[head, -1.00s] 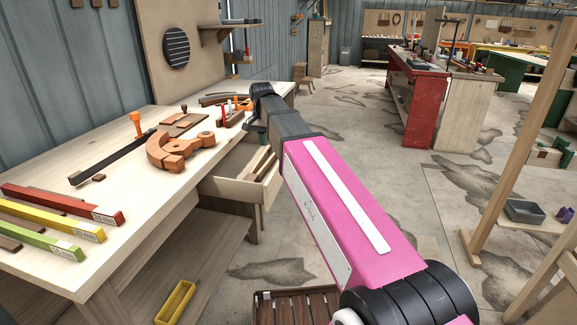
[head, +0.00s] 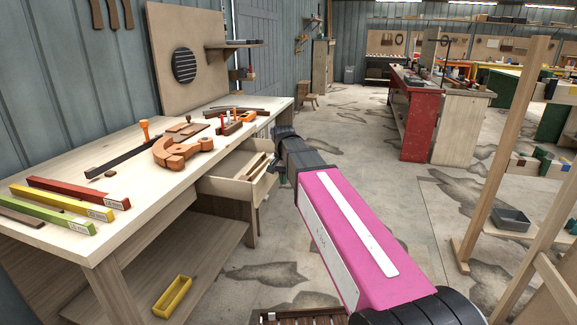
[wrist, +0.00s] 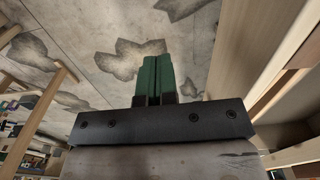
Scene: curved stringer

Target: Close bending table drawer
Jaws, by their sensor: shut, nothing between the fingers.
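The bending table (head: 62,265) is the pale wooden bench at left. Its drawer (head: 222,187) stands pulled out from the right side, with wooden pieces inside. In the head view my gripper is mostly hidden behind my black wrist and pink arm, just right of the drawer's front end. In the wrist view my gripper (wrist: 154,77) shows two green fingers pressed together, empty. A pale wooden face, likely the drawer or bench side (wrist: 245,60), rises to the right of the fingers, apart from them. I cannot tell whether anything touches the drawer.
Orange clamps (head: 180,150) and coloured bars (head: 78,198) lie on the bench top. A yellow tray (head: 172,297) sits on the lower shelf. A red cabinet (head: 424,125) stands further back. A wooden frame (head: 500,150) stands at right. Floor between is open.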

